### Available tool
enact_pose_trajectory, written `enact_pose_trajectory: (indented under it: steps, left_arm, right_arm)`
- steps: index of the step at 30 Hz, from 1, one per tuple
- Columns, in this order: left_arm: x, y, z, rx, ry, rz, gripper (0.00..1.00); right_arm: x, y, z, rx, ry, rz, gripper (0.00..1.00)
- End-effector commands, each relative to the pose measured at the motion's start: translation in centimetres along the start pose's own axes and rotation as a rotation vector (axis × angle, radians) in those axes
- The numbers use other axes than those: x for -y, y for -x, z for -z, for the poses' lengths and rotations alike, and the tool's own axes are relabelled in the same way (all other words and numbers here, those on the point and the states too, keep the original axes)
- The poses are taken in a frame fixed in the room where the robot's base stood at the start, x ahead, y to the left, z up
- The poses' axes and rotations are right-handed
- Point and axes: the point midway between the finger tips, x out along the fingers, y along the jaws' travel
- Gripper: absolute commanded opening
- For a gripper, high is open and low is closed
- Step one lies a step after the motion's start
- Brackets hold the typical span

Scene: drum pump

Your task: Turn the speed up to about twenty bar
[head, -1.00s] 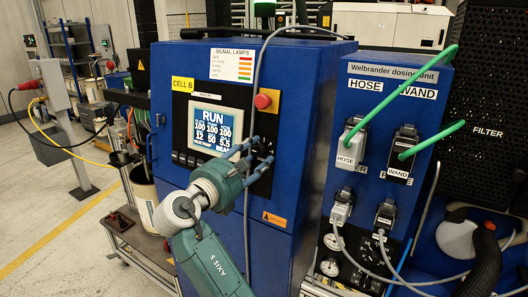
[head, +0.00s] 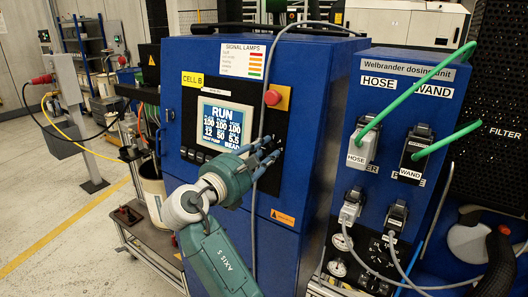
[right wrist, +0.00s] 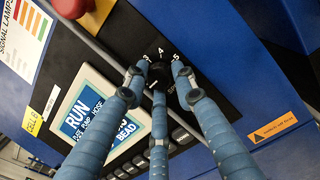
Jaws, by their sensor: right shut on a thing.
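My right gripper (head: 264,156) reaches the dark control panel of the blue cabinet, to the right of the screen (head: 219,124). Its three blue fingers (right wrist: 158,84) are shut around a small black knob (right wrist: 160,73) in the right wrist view. The numbers 3, 4 and 5 show on the scale around the knob's upper side. The fingers hide much of the knob and the scale's lower part. The screen reads RUN with rows of small numbers and the word BEAD; it is partly covered in the right wrist view (right wrist: 88,112). My left gripper is not in view.
A red button on a yellow plate (head: 272,97) sits above the knob. Dark buttons (head: 197,155) line the panel under the screen. The dosing unit (head: 400,85) with green hoses stands right.

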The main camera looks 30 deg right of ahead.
Motion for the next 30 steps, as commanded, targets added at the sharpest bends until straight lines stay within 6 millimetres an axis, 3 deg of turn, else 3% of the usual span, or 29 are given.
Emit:
enact_pose_trajectory:
  steps: [18,30]
  left_arm:
    - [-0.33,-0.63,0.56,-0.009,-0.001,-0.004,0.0]
    - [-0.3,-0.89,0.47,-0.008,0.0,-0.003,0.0]
  right_arm:
    - [-0.17,-0.05,0.01,0.032,-0.37,0.062,0.0]
    - [-0.17,-0.09,-0.06,0.042,-0.479,0.081,0.0]
